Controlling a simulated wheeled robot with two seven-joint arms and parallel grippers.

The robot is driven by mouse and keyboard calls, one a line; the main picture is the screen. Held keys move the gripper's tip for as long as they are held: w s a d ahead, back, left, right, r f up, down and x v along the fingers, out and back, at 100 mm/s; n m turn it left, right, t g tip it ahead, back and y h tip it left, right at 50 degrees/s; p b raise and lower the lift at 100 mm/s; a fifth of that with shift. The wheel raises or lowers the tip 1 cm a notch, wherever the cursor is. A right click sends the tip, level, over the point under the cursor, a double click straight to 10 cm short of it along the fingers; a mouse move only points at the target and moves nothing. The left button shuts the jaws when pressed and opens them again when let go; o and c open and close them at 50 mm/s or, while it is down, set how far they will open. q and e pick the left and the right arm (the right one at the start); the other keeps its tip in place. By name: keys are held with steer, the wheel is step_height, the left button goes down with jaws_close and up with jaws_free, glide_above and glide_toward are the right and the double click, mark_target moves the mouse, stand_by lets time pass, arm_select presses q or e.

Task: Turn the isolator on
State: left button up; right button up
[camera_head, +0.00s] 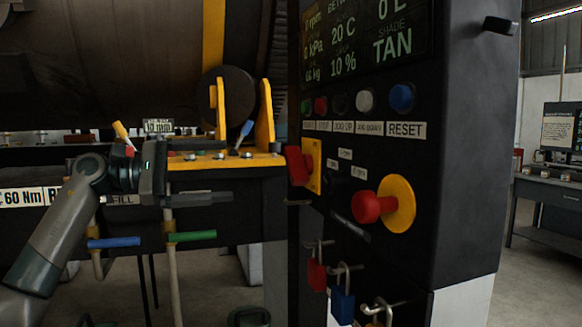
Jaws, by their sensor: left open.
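The isolator is a red handle (297,166) on a yellow plate (314,166), on the black control cabinet (462,150). Its handle juts out toward the left; its exact switch position is hard to read at this angle. My left gripper (218,171) is open and empty, left of the handle and clearly apart from it in the picture. My right gripper is out of view.
A red mushroom button (372,207) on a yellow disc sits right of the isolator. Padlocks, red (316,275) and blue (342,305), hang below. Push buttons (402,97) line the panel above. Valves with blue (113,242) and green (192,236) levers stand below my gripper.

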arm_select(q)
steer(key=p, duration=0.1)
glide_toward(288, 166)
steer(key=x, duration=0.4)
steer(key=shift+w, duration=0.15)
steer(key=p+x, duration=0.1)
steer(key=x, duration=0.4)
steer(key=shift+d, duration=0.1)
steer(key=shift+w+d, duration=0.25)
steer(key=shift+d, duration=0.45)
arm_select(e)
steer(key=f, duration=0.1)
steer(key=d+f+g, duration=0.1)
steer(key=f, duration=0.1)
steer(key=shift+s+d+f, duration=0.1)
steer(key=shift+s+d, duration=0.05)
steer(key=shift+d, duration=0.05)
arm_select(q)
steer(key=c, duration=1)
